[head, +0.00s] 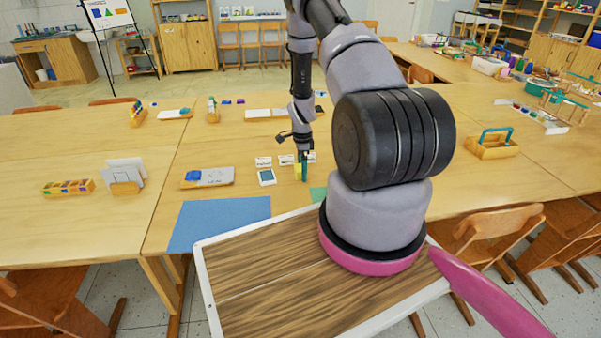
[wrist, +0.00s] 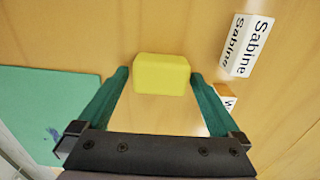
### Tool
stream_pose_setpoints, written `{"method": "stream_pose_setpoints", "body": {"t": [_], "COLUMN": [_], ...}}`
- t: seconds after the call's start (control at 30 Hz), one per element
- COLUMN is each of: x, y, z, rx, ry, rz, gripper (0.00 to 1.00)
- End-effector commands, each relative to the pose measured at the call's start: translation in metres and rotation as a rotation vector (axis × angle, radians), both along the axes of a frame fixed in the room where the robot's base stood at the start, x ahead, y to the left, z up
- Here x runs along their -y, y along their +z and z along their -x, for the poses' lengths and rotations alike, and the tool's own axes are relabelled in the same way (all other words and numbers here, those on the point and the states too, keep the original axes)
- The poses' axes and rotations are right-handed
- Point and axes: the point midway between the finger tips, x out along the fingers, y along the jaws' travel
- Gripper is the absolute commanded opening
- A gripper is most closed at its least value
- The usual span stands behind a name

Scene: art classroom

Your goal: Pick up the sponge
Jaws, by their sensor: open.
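The yellow sponge (wrist: 162,74) is a small rounded block on the wooden table, seen in the wrist view just beyond and between my fingertips. My gripper (wrist: 160,75) has green fingers, spread apart with one on each side of the sponge. Whether the fingers touch it cannot be told. In the head view my gripper (head: 303,165) points down over the table, and a sliver of the yellow sponge (head: 297,171) shows beside the fingers, partly hidden by them.
A name card reading "Sabine" (wrist: 247,45) stands right of the sponge, with another card (wrist: 228,96) near the right finger. A green sheet (wrist: 50,105) lies at left.

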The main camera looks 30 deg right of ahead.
Motion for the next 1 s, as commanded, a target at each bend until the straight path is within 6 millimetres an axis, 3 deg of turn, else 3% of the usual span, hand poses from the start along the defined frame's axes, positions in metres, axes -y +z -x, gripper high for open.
{"method": "stream_pose_setpoints", "body": {"t": [0.23,0.27,0.43,0.5,0.77,1.0], "x": [0.000,0.000,0.000,0.000,0.000,0.001], "y": [-0.003,-0.003,-0.002,-0.002,0.003,0.047], "z": [0.000,0.000,0.000,0.000,-0.001,-0.001], "rx": [0.001,0.001,0.001,0.001,0.002,0.005], "ry": [0.001,0.001,0.001,0.001,0.001,0.002], "rz": [0.000,0.000,0.000,0.000,0.001,0.002], "gripper": [1.00,0.96,0.31,0.16,0.16,0.16]}}
